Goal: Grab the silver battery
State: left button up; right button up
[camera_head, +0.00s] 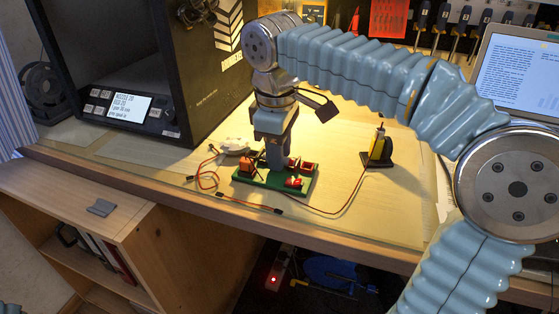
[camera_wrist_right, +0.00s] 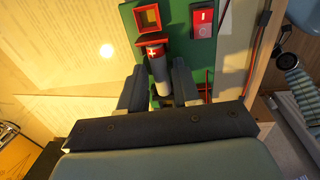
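The silver battery (camera_wrist_right: 159,72) shows in the right wrist view as a grey cylinder with a red end bearing a white cross. It is at the green circuit board (camera_wrist_right: 122,48), beside a red square socket. My right gripper (camera_wrist_right: 160,82) has one finger on each side of the battery; I cannot tell whether they touch it. In the head view my right gripper (camera_head: 277,160) points down over the green board (camera_head: 261,184), and its body hides the battery. My left gripper is not in view.
Red and black wires (camera_head: 208,181) lie left of the board, near a white round object (camera_head: 235,145). A yellow and black item (camera_head: 379,150) stands to the right. A black box-like machine (camera_head: 140,90) stands at left and a laptop (camera_head: 515,70) at right.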

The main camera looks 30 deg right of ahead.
grip_shut()
